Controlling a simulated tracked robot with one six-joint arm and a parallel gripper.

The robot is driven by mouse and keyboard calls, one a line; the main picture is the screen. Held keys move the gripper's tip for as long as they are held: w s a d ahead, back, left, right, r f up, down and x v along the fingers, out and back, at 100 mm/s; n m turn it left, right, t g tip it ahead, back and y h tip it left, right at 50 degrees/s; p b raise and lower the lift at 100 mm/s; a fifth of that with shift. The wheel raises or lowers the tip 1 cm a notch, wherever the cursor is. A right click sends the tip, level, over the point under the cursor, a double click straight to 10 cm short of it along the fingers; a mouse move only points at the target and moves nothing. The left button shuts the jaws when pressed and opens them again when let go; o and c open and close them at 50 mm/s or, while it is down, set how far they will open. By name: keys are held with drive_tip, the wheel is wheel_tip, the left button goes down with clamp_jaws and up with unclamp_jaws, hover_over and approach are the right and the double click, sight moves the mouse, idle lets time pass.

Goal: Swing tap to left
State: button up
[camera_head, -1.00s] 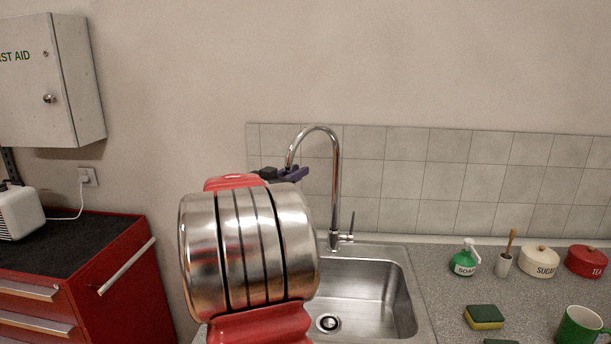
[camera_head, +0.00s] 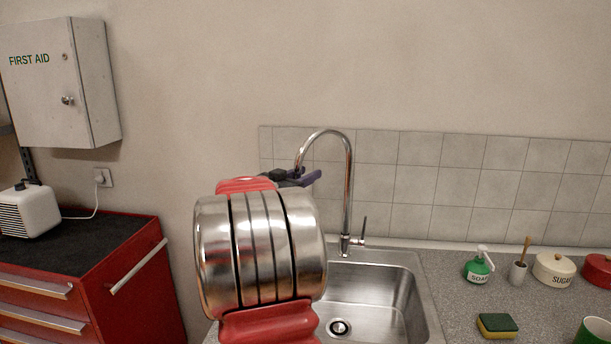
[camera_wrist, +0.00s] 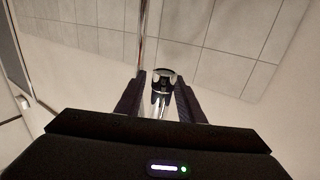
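The chrome tap (camera_head: 348,190) stands upright behind the sink, its curved spout arching to the left. In the head view my gripper (camera_head: 312,178) is at the spout's downturned end, mostly hidden behind my own arm. In the wrist view the round dark spout end (camera_wrist: 163,76) sits between the two dark fingers of my gripper (camera_wrist: 160,92). The fingers are apart, with the spout between them; small gaps seem to show at its sides. Whether they touch it is unclear. The tap's upright pipe (camera_wrist: 143,35) runs up behind it.
The steel sink (camera_head: 425,300) lies below the tap. On the counter to the right are a soap bottle (camera_head: 479,268), a brush holder (camera_head: 518,273), a sugar pot (camera_head: 553,270) and a sponge (camera_head: 498,325). A red drawer cabinet (camera_head: 140,290) stands left.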

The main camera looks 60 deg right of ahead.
drive_tip(key=shift+a, duration=0.15)
drive_tip(key=w+a, duration=0.2)
drive_tip(key=a, duration=1.1)
drive_tip(key=shift+a, duration=0.2)
drive_tip(key=shift+c, duration=0.2)
drive_tip(key=shift+s+d, duration=0.1)
drive_tip(key=shift+c, duration=0.8)
drive_tip(key=shift+m+g, duration=0.4)
drive_tip(key=shift+m, duration=0.1)
drive_tip(key=s+r, duration=0.2)
drive_tip(key=s, duration=0.1)
drive_tip(key=s+r, duration=0.2)
drive_tip(key=shift+s+a, duration=0.1)
drive_tip(key=shift+a, duration=0.2)
drive_tip(key=c, duration=0.6)
drive_tip(key=s, duration=0.1)
drive_tip(key=s+a+r+m, duration=0.1)
drive_tip(key=s+t, duration=0.1)
drive_tip(key=shift+s+a+r+m+h, duration=0.2)
drive_tip(key=shift+s+m+h, duration=0.1)
drive_tip(key=shift+h, duration=0.1)
clamp_jaws()
drive_tip(key=a+f+m+t+y, duration=0.1)
drive_tip(key=a+f+m+t, duration=0.3)
drive_tip(key=m, duration=0.7)
wheel_tip(320, 180, down, 2)
drive_tip(key=shift+a+f+m+t, duration=0.2)
drive_tip(key=shift+a+m+t, duration=0.15)
drive_tip(key=shift+t, duration=0.65)
